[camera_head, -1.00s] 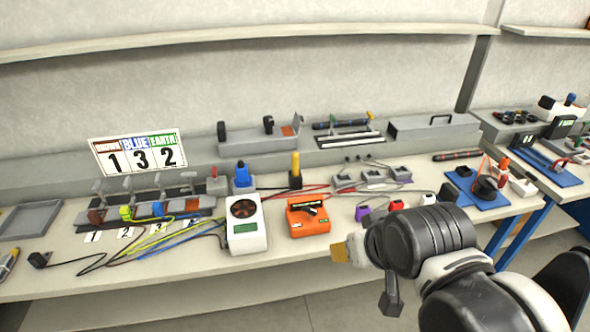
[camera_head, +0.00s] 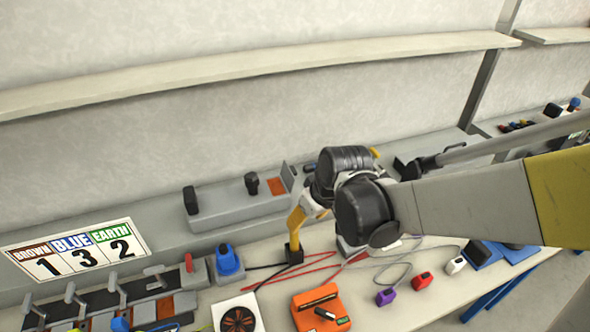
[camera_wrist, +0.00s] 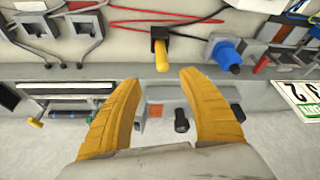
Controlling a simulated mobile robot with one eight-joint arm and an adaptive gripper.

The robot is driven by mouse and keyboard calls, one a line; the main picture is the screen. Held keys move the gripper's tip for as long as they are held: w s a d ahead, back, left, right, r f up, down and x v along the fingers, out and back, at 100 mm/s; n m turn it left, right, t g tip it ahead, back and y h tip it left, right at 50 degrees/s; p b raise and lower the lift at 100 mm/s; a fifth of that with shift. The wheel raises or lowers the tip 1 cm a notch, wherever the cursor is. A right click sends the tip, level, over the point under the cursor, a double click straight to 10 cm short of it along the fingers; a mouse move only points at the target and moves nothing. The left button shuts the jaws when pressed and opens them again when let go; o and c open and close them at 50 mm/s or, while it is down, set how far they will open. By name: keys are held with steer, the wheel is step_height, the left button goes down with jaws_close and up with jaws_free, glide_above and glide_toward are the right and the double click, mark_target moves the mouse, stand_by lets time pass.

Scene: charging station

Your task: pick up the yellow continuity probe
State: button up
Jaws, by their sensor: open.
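The yellow continuity probe (camera_wrist: 162,57) stands in a black holder (camera_wrist: 159,34) on the bench. In the wrist view it lies just past the gap between the fingertips, roughly centred and apart from both. My gripper (camera_wrist: 158,78) is open and empty, its two yellow fingers spread. In the head view my gripper (camera_head: 298,222) is above and close to the black holder (camera_head: 294,256). There the yellow finger overlaps the probe (camera_head: 294,242), so their exact separation is hard to tell.
A blue-topped plug (camera_head: 228,260) stands left of the holder. An orange tester (camera_head: 320,307) lies in front, with red cables (camera_head: 310,268) nearby. A grey fixture with black knobs (camera_head: 235,200) is behind. The numbered card (camera_head: 75,250) is at left.

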mark_target(298, 232)
steer(key=b+x, duration=0.2)
steer(key=x, duration=0.3)
steer(key=shift+s, duration=0.2)
steer(key=x, duration=0.2)
steer(key=b+x, duration=0.1)
steer(key=x, duration=0.1)
steer(key=b+x, duration=0.1)
steer(key=x, duration=0.1)
steer(key=shift+w+a+r, duration=0.2)
steer(key=shift+w+a, duration=0.05)
steer(key=shift+a, duration=0.1)
jaws_close()
